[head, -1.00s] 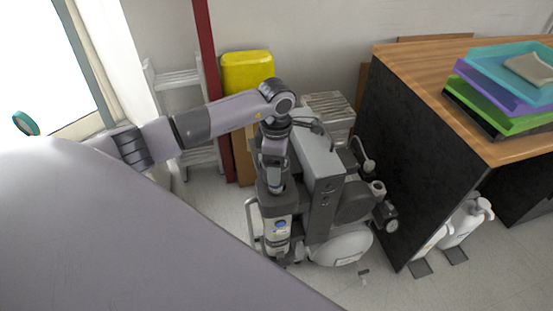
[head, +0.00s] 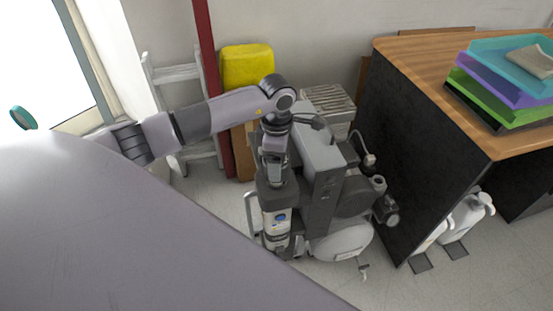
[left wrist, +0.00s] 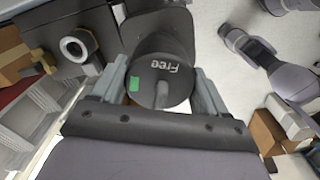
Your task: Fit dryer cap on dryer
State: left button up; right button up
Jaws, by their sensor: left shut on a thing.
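In the left wrist view, a round dark grey cap (left wrist: 162,92) with the word "Free" and a green sticker sits between the fingers of my left gripper (left wrist: 160,88). The fingers are shut on its sides. A dark grey body lies just beyond the cap; I cannot tell whether the two touch. In the head view, my left gripper (head: 274,192) points down at the front left of the compressor unit (head: 320,160). A pale cylinder with a blue label (head: 278,219), seemingly the dryer, shows just below it. The cap is not clear in the head view. My right gripper is not in view.
A wooden-topped desk with dark sides (head: 408,150) stands close right of the compressor and carries stacked trays (head: 505,84). White bottles (head: 465,215) stand on the floor beside it. A yellow container (head: 246,66) and a white ladder (head: 176,74) are behind.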

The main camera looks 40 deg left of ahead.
pick_arm(q)
jog(key=shift+f, duration=0.1)
jog(key=shift+f+b, duration=1.6)
jog(key=shift+f, duration=0.15)
jog(key=o, duration=1.1)
jog(key=shift+r, duration=3.65)
